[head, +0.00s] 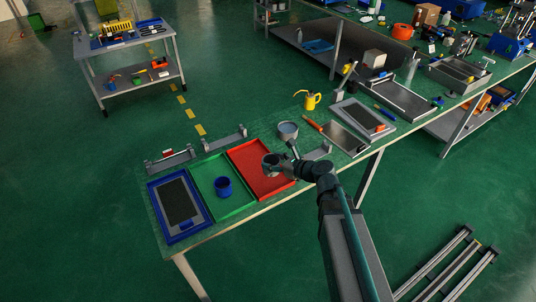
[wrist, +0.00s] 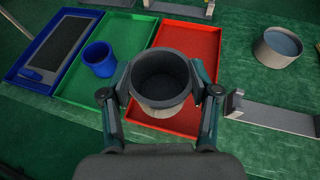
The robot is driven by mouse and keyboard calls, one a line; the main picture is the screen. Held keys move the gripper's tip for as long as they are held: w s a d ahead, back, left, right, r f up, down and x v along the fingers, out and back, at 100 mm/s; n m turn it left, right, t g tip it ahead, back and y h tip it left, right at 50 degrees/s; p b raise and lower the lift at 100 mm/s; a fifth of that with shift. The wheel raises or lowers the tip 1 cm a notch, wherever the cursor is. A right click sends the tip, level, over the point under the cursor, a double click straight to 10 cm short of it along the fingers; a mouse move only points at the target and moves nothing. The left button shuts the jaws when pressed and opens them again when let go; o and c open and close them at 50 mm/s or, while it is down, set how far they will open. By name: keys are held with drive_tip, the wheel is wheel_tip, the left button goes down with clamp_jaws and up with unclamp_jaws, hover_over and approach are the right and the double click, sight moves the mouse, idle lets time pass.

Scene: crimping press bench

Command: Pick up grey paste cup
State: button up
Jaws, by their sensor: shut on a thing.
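The grey paste cup (wrist: 161,100) is held upright between the fingers of my gripper (wrist: 160,92) in the wrist view. The fingers press on its left and right sides. Its dark inside looks empty. In the head view the cup (head: 270,160) and my gripper (head: 283,168) are over the red tray (head: 249,152). The cup hides part of that tray. I cannot tell how high above it the cup is.
A blue cup (head: 223,186) stands in the green tray (head: 208,171). Left of it is a blue tray (head: 157,218) with a dark panel. Metal brackets (wrist: 270,116) stand nearby.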

drive_tip(key=s+r+p, duration=0.1)
drive_tip(key=s+d+p, duration=0.1)
drive_tip(key=p, duration=0.1)
drive_tip(key=s+r+p, duration=0.1)
drive_tip(key=s, duration=0.1)
drive_tip(key=shift+s+d+r, duration=0.1)
drive_tip(key=shift+d+r, duration=0.2)
drive_tip(key=shift+d, duration=0.1)
drive_tip(key=shift+p, duration=0.75)
drive_tip(key=p, duration=0.1)
drive_tip(key=s+p, duration=0.1)
drive_tip(key=shift+d+r+p, duration=0.1)
drive_tip(key=shift+d+p, duration=0.15)
drive_tip(key=shift+p, duration=0.1)
